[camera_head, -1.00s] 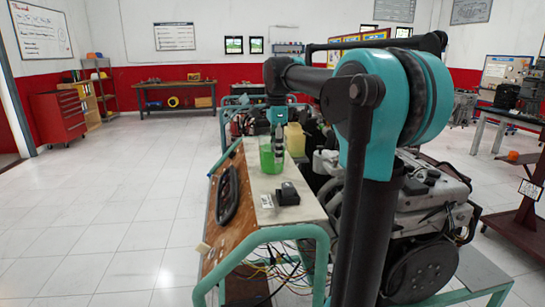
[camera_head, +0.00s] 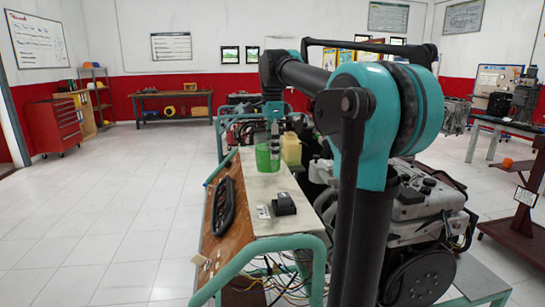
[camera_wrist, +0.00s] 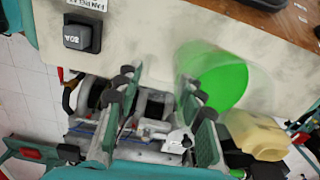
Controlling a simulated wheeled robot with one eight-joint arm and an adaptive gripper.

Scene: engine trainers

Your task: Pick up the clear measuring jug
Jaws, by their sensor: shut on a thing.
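The clear measuring jug (camera_head: 264,158) holds bright green liquid and looks upright, by the near end of the yellow container on the bench. My gripper (camera_head: 275,140) comes down from above at the jug's right rim and is shut on the jug. In the wrist view, the jug (camera_wrist: 243,62) is blurred, beside the right finger of my gripper (camera_wrist: 160,88). The exact spot of contact is hard to make out. The jug looks slightly raised, but the gap under it cannot be seen clearly.
A pale bench top (camera_head: 262,220) carries a small black relay box (camera_head: 284,204); it also shows in the wrist view (camera_wrist: 78,36). A yellowish container (camera_head: 291,149) stands just right of the jug. A steering wheel (camera_head: 223,206) is at the left, engines at the right. Floor at left is clear.

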